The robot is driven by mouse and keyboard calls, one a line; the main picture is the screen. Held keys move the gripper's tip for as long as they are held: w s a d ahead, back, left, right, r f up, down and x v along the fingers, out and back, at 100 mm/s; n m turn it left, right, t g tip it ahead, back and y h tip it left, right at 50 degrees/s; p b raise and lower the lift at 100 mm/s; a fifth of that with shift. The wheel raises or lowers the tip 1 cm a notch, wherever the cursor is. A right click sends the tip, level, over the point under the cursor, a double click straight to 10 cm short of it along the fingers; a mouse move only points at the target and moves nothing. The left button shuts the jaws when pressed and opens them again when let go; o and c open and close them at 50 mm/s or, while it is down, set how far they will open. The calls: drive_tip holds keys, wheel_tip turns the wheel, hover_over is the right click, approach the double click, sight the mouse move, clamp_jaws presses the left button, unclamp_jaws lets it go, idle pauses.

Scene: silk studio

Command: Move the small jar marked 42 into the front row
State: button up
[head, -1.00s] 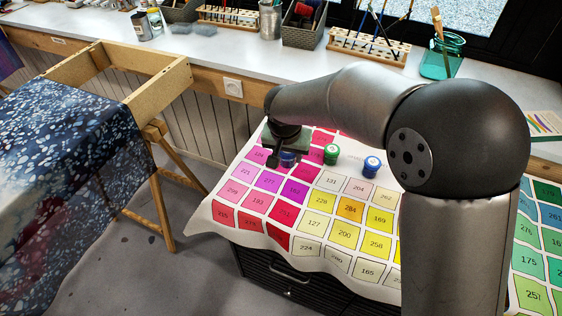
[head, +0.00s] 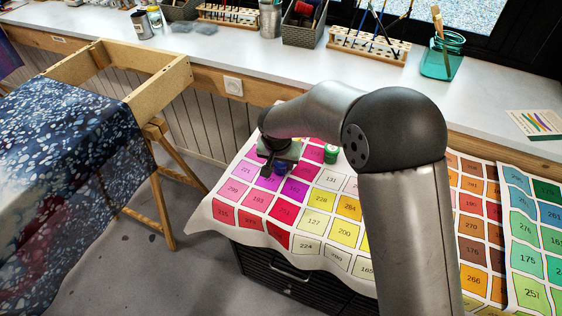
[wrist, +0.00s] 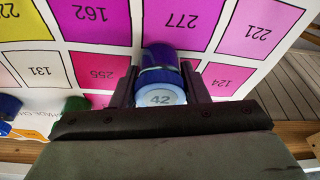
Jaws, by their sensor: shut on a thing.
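The small jar marked 42 (wrist: 161,97) has a pale round top with the number and a blue-purple body. In the wrist view it sits between the two fingers of my gripper (wrist: 160,88), which are shut on it. In the head view my gripper (head: 277,168) hides much of the jar, and a blue bit of it (head: 281,169) shows over the pink and purple swatches. I cannot tell whether it touches the cloth. A green jar (head: 331,153) stands to the right and farther back. A blue jar (wrist: 9,105) shows at the wrist view's left edge.
The printed swatch cloth (head: 205,219) covers a dark drawer cabinet (head: 262,262). The front swatches are clear of jars. A wooden frame with blue dyed fabric (head: 75,130) stands at left. A white counter (head: 200,48) with brushes and pots runs behind.

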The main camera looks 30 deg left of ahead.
drive_tip(key=o, duration=1)
drive_tip(key=shift+r, duration=0.1)
drive_tip(key=v, duration=1.2)
drive_tip(key=w+d+r+m+h, duration=0.1)
drive_tip(key=d+r, duration=0.1)
drive_tip(key=d, duration=1)
drive_tip(key=w+d+r+m, duration=0.1)
drive_tip(key=w+d+r, duration=0.1)
drive_tip(key=d, duration=1.1)
drive_tip(key=s+d+f+m+g, duration=0.1)
drive_tip(key=s+d, duration=0.7)
drive_tip(key=d, duration=0.2)
drive_tip(key=s+d+f+g, duration=0.1)
drive_tip(key=s+d+f, duration=0.1)
drive_tip(key=s+d, duration=0.6)
drive_tip(key=d, duration=0.3)
drive_tip(key=shift+m+g, duration=0.4)
